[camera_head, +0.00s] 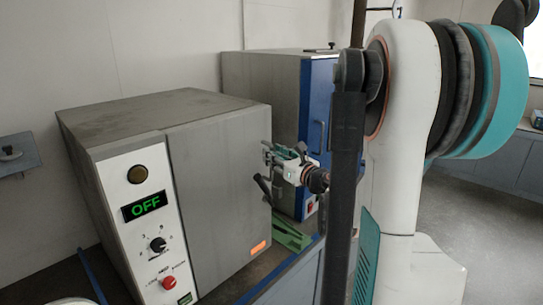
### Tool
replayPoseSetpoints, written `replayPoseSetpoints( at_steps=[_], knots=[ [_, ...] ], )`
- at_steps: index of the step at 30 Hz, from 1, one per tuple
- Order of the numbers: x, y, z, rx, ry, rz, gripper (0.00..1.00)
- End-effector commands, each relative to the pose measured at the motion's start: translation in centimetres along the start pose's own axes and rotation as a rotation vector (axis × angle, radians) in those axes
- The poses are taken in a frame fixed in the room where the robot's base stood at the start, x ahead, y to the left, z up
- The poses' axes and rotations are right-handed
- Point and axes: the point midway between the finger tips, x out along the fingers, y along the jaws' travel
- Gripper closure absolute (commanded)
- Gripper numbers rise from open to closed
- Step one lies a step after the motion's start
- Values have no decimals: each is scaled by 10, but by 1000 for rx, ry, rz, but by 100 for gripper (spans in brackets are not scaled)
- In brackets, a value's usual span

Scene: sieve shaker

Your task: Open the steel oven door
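The steel oven (120,108) is a grey box at the left, with a white control panel whose display reads OFF in green. Its steel door (212,200) is the plain grey front to the right of the panel, and looks shut. A dark lever-like part (263,188) shows at the door's right edge; it looks like the handle. My gripper (270,154) is at the door's right edge, just above that part, and points left. Its fingers are small and overlap the edge in view, so I cannot tell whether they are open or touch anything.
A second grey oven with a blue front (318,125) stands behind, close to my gripper. A green object (290,236) lies on the bench below my gripper. The control panel has a dial (158,244) and a red knob (169,283). Open floor shows at the right.

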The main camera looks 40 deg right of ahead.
Motion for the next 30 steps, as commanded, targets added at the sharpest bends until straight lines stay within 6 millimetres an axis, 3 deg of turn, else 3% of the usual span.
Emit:
replayPoseSetpoints(
  at_steps=[6, 16, 20, 30],
  knots=[
    [19, 0, 0, 0, 0, 0, 69],
    [22, 0, 0, 0, 0, 0, 69],
    [22, 0, 0, 0, 0, 0, 98],
    [19, -3, 0, 2, -1, -11, 100]
  ],
)
